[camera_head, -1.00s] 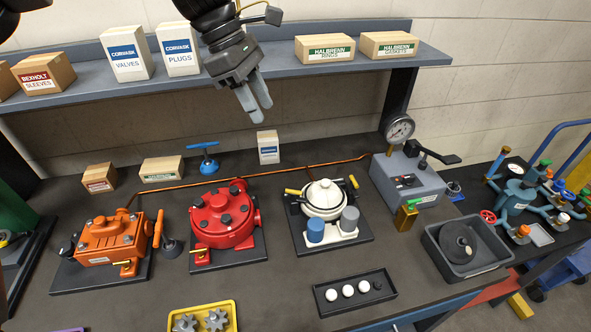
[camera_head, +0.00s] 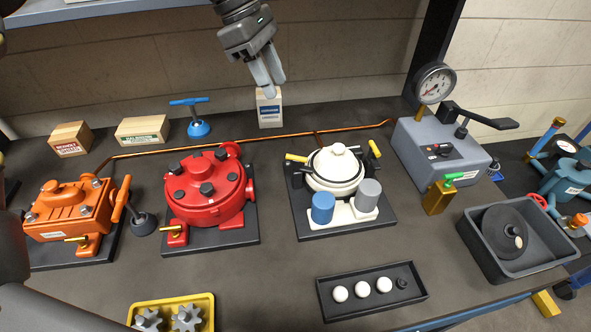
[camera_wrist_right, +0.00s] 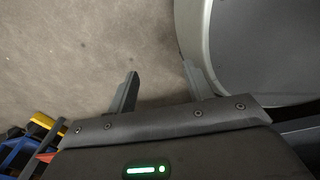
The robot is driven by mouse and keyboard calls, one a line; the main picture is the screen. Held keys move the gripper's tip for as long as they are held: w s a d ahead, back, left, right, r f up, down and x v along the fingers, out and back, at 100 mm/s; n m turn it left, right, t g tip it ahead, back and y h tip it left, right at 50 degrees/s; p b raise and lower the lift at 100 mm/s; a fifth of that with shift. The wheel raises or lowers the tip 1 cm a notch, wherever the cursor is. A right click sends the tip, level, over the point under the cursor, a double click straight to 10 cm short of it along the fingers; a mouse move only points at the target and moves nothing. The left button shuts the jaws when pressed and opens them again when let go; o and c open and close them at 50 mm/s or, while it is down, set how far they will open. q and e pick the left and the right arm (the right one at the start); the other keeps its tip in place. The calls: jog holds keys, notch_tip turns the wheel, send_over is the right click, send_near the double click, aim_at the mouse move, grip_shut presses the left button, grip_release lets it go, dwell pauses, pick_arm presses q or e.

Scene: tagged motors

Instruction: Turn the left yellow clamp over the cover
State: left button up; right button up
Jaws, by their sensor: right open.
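The cream round cover (camera_head: 336,167) with a knob sits on a unit on a dark base plate, right of the red housing. The left yellow clamp (camera_head: 296,158) is a short bar at the cover's upper left, pointing outward to the left. A second yellow clamp (camera_head: 375,149) stands at the cover's upper right, also beside it. My left gripper (camera_head: 272,88) hangs behind and above the unit, in front of a small white box, touching neither clamp; its finger gap is unclear. In the right wrist view my right gripper (camera_wrist_right: 160,70) is open and empty, beside a large grey rounded surface.
Blue (camera_head: 323,207) and grey (camera_head: 368,193) cylinders stand in front of the cover. The red housing (camera_head: 205,190) is left, the gauge box (camera_head: 440,150) right. A small white box (camera_head: 269,113) stands behind. A black tray (camera_head: 372,306) with white balls lies in front.

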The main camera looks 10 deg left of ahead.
pick_arm(q)
jog(key=b, duration=0.6)
send_near(294, 156)
jog(key=r, duration=0.1)
jog(key=x, duration=1)
jog(key=shift+f, duration=0.25)
pick_arm(e)
notch_tip(294, 156, down, 8)
jog(key=w+d, duration=0.1)
jog(key=shift+w+d+r, duration=0.15)
jog(key=shift+d, duration=0.15)
